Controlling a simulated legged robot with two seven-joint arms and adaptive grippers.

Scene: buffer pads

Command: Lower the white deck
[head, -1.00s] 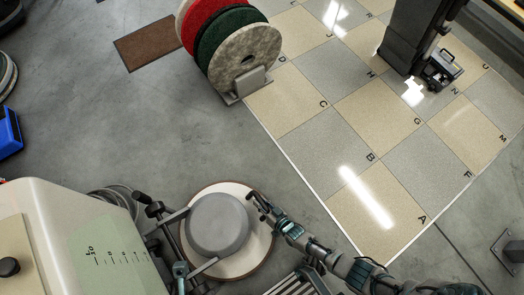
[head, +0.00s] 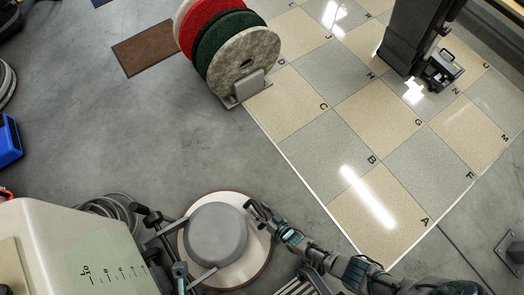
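The white deck (head: 256,262) is a round cream disc with a brown edge and a grey domed housing (head: 216,233) on top. It is near the bottom middle, at the front of the floor machine. My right gripper (head: 255,214) is over the deck's upper right rim, its dark fingers apart. I cannot tell whether they touch the rim. My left gripper (head: 146,213) seems to be the dark shape left of the deck, among the machine's bars and hoses. Its fingers are too small and cluttered to read.
The machine's cream tank (head: 50,225) with a green scale fills the lower left. A rack of round pads (head: 245,62) stands above the deck, with a brown mat (head: 144,46) left of it. Lettered tiles (head: 380,205) lie right. Grey floor between is clear.

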